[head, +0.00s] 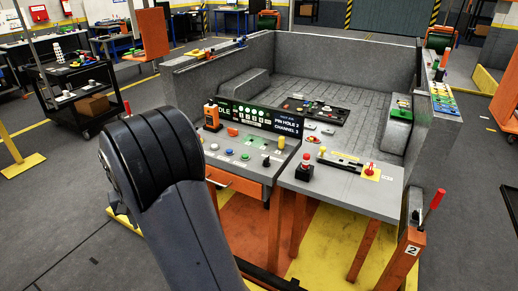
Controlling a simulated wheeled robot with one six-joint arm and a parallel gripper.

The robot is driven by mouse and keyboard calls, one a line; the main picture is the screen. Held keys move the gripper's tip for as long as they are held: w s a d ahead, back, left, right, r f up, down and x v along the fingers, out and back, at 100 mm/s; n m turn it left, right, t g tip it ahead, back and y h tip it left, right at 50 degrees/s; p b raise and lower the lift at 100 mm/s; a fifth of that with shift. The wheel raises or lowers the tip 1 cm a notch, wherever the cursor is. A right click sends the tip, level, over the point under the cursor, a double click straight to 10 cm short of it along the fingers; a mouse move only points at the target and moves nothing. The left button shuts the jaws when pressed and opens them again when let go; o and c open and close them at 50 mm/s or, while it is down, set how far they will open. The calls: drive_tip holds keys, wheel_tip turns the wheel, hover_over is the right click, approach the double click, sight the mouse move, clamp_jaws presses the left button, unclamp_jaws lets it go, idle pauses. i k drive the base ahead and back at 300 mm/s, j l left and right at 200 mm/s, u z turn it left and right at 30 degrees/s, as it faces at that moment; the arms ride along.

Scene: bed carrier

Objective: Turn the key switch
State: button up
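The control console (222,172) stands in front of me, with several coloured buttons and small controls on its sloped top. A small dark control (266,161) sits at the right side of that top; it is too small to tell whether it is the key switch. A red knob on a yellow plate (370,170) is on the grey side table (340,191), to the right of the console. I cannot pick out a key for certain. My arm rises large at the front left and hides part of the floor and the console's left side. My gripper is not in view.
An orange post with a red lever (432,201) is at the right. Grey walls enclose the bed behind.

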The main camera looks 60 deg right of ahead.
sight(267, 163)
drive_tip(key=i+l+z, duration=0.1)
drive_tip(key=i+z, duration=0.15)
drive_tip(key=z, duration=0.2)
drive_tip(key=i+z, duration=0.2)
drive_tip(key=z, duration=0.2)
drive_tip(key=i+z, duration=0.25)
drive_tip(key=z, duration=0.2)
drive_tip(key=i+j+z, duration=0.15)
drive_tip(key=z, duration=0.25)
drive_tip(key=i+z, duration=0.3)
